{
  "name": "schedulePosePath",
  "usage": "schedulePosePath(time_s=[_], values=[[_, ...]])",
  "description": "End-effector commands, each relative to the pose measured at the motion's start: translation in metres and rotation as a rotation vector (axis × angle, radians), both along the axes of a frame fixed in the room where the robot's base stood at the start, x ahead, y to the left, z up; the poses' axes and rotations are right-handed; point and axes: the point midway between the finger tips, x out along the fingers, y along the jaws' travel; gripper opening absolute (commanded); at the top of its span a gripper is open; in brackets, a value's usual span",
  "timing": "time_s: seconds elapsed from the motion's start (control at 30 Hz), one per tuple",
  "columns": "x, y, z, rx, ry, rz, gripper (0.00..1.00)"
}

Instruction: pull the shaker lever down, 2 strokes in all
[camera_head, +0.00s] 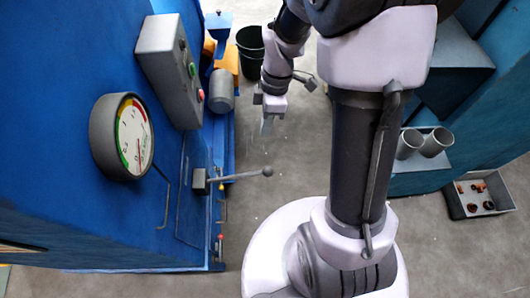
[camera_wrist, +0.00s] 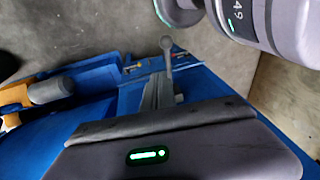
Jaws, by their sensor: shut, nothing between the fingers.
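The shaker lever (camera_head: 240,176) is a thin grey rod with a round ball knob at its end. It sticks out to the right from a grey block on the side of the blue machine (camera_head: 75,215). How far it tilts up or down is hard to tell from above. In the wrist view the lever's knob (camera_wrist: 166,43) shows just beyond my fingers. My gripper (camera_head: 267,126) points down, shut and empty. In the head view it appears above the knob, with a gap between them.
A round gauge (camera_head: 122,136) and a grey button box (camera_head: 169,70) are on the machine. A grey cylinder (camera_head: 221,91) and a dark bucket (camera_head: 251,50) stand farther back. At the right are a blue shelf with two grey cups (camera_head: 423,144) and a parts tray (camera_head: 482,195). Bare floor lies between.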

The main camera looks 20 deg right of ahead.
Motion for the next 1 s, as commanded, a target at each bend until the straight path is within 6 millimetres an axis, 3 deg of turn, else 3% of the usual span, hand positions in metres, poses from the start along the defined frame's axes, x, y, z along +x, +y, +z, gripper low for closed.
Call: schedulePosePath(time_s=[0.5,0.7,1.0], values=[[-0.016,0.018,-0.104,0.001,0.003,-0.002,0.0],[-0.03,0.013,-0.123,0.0,0.004,-0.003,0.0],[-0.033,0.012,-0.126,-0.001,0.001,-0.002,0.0]])
